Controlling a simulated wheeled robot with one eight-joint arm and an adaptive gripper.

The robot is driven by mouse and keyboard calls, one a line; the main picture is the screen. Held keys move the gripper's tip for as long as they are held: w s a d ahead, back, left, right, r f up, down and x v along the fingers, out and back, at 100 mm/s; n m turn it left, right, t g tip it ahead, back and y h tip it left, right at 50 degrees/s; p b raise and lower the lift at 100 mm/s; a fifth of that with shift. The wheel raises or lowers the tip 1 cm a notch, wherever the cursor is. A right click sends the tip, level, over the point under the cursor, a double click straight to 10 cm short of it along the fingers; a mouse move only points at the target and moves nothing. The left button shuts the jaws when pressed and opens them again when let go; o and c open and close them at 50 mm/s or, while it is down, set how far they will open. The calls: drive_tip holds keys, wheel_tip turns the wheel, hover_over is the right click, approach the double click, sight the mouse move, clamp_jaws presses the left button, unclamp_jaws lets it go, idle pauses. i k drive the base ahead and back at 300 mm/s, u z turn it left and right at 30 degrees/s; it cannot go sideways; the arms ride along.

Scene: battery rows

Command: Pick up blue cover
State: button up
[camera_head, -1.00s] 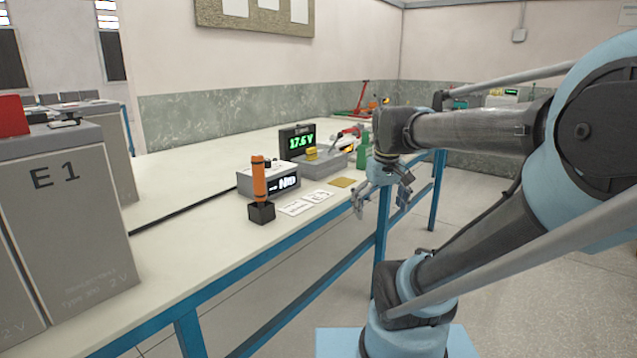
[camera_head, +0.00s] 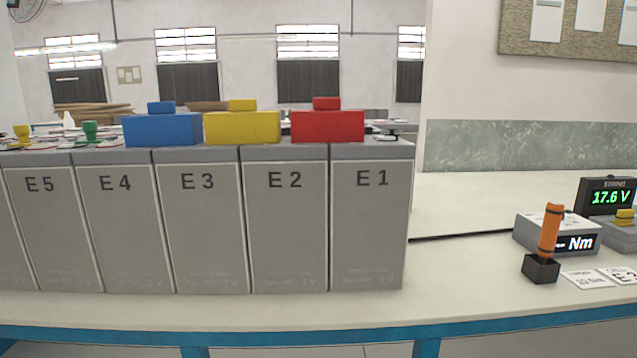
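The blue cover (camera_head: 163,129) is a box-like piece with a smaller blue block on top. It sits on top of the battery row, above the cells marked E 3 and E 4. A yellow cover (camera_head: 242,127) stands just right of it, and a red cover (camera_head: 327,126) right of that, above E 2 and E 1. My gripper is not in the current view, so its state does not show.
Grey cells marked E 1 (camera_head: 371,235) to E 5 stand in a row on a pale bench (camera_head: 460,285). Right of them are an orange-handled tool (camera_head: 549,232) in a black holder and a voltage display (camera_head: 607,196). Bench between is mostly clear.

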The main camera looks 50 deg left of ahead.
sight(162, 126)
drive_tip(key=u, duration=2.35)
drive_tip(key=k, duration=1.1)
drive_tip(key=u, duration=0.4)
drive_tip(key=i, duration=1)
drive_tip(key=z, duration=0.05)
